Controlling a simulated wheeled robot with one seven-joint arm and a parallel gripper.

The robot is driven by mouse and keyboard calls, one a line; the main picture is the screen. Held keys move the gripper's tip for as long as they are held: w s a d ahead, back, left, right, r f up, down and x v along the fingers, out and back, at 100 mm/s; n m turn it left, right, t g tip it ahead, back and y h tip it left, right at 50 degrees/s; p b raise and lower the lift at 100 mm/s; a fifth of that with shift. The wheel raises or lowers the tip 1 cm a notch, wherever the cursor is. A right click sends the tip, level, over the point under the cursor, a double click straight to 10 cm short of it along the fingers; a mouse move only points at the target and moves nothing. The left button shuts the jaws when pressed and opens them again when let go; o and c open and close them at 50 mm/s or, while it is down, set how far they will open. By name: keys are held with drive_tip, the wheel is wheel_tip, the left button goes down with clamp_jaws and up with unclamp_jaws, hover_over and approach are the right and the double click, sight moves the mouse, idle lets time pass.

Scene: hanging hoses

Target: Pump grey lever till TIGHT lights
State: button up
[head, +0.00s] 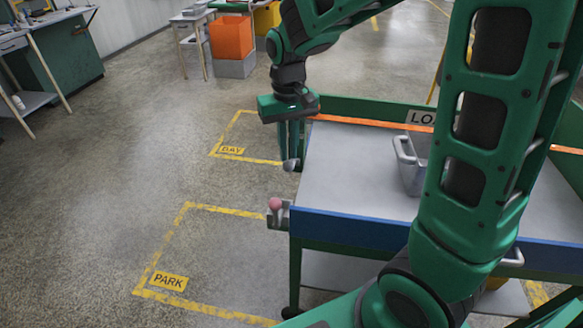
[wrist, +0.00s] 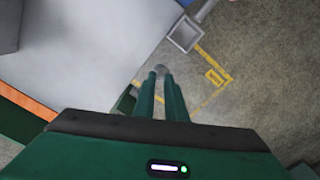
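My gripper (head: 290,158) points down beside the near-left side of the cart. In the wrist view its two green fingers (wrist: 161,75) run close together with a narrow gap. A lever with a pink knob (head: 275,203) stands on a grey bracket (head: 280,218) at the cart's front-left corner. No TIGHT light is visible.
The cart's grey top (head: 345,180) carries a grey bin (head: 409,168). Its blue front edge (head: 345,228) lies nearer me. Yellow floor markings, one signed PARK (head: 168,281), lie left on open floor. My arm hides the cart's right part.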

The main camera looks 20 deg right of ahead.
sight(287, 167)
drive_tip(key=shift+f, duration=0.7)
drive_tip(key=shift+s+a+f, duration=0.2)
drive_tip(key=shift+s+f, duration=0.15)
drive_tip(key=shift+f, duration=0.35)
drive_tip(key=shift+s+a+f, duration=0.2)
drive_tip(key=shift+s+f, duration=0.1)
drive_tip(key=shift+f, duration=0.5)
drive_tip(key=shift+s+f, duration=0.1)
drive_tip(key=shift+f, duration=0.1)
drive_tip(key=shift+s+a+f, duration=0.15)
drive_tip(key=shift+f, duration=0.45)
drive_tip(key=shift+s+a+f, duration=0.1)
drive_tip(key=shift+f, duration=0.45)
